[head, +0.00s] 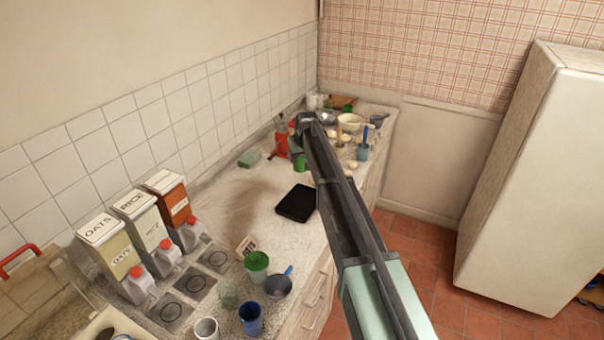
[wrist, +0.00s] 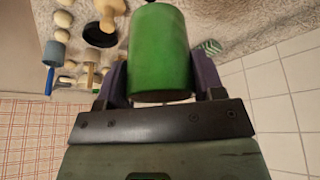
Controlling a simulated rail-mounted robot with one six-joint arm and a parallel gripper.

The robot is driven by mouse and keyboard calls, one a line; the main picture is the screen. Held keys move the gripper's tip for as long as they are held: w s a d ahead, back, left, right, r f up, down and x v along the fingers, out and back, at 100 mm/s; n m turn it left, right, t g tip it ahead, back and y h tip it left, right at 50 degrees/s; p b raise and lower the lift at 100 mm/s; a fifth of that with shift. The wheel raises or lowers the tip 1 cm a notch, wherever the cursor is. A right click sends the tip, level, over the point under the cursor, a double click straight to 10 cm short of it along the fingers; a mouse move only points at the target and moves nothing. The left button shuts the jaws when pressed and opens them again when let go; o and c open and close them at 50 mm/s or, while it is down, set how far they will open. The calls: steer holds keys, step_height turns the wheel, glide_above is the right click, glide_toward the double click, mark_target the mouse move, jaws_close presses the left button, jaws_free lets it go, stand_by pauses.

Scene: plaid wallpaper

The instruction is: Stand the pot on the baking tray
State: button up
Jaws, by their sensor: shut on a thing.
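My gripper (wrist: 160,82) is shut on a green, cylinder-shaped pot (wrist: 160,45), with one purple finger on each side of it in the wrist view. In the head view, the green pot (head: 300,163) shows below the end of my arm, over the far part of the counter. Whether its base touches the counter cannot be told. The black, flat baking tray (head: 296,203) lies on the counter nearer the head camera, left of my arm. Its top looks empty.
Bowls, eggs and a grey pot with a blue handle (head: 363,152) crowd the far end. A red bottle (head: 281,142) and green box (head: 249,158) stand near the pot. Cups, a pan (head: 279,286) and canisters (head: 170,195) stand at the near end. The counter left of the tray is clear.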

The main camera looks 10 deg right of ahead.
step_height(320, 180, down, 18)
steer(key=b, duration=1.6)
steer(key=shift+w, duration=0.1)
steer(key=shift+r, duration=0.3)
steer(key=shift+f, duration=0.15)
steer(key=o, duration=1.1)
steer(key=shift+c, duration=0.2)
steer(key=shift+r+p, duration=0.35)
steer(key=shift+p, duration=0.1)
steer(key=a+p+v, duration=0.1)
steer(key=p+v, duration=1)
steer(key=v, duration=0.1)
steer(key=s+f+m+g, duration=0.1)
steer(key=s+g, duration=0.3)
steer(key=s, duration=3.7)
steer(key=shift+d+f+m+g+h, duration=0.25)
steer(key=shift+f+m+g+h, duration=0.05)
steer(key=shift+m, duration=0.2)
